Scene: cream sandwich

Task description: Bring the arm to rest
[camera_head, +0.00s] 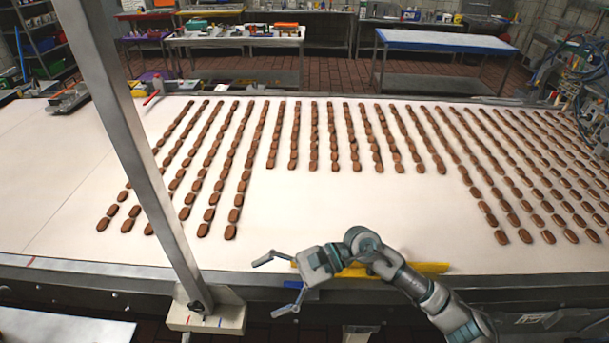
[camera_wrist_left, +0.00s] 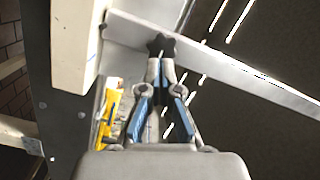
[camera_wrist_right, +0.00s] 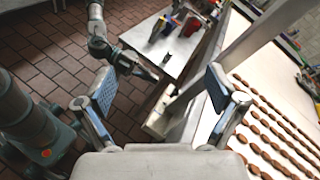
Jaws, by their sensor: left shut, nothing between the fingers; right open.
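My right gripper (camera_head: 268,288) is open and empty at the front edge of the white conveyor (camera_head: 330,215), its fingers spread toward the left. In the right wrist view (camera_wrist_right: 160,88) its two fingers stand wide apart with nothing between them. My left gripper is outside the head view. In the left wrist view (camera_wrist_left: 161,45) its fingers are closed together and hold nothing, near a pale metal beam. My left arm also shows in the right wrist view (camera_wrist_right: 112,52), beside a small table.
A tall metal post (camera_head: 135,130) rises at the conveyor's front left, on a pale block (camera_head: 206,312). Rows of brown biscuits (camera_head: 312,135) cover the belt's far part. A yellow item (camera_head: 430,267) lies at the front edge behind my right arm. The near middle belt is clear.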

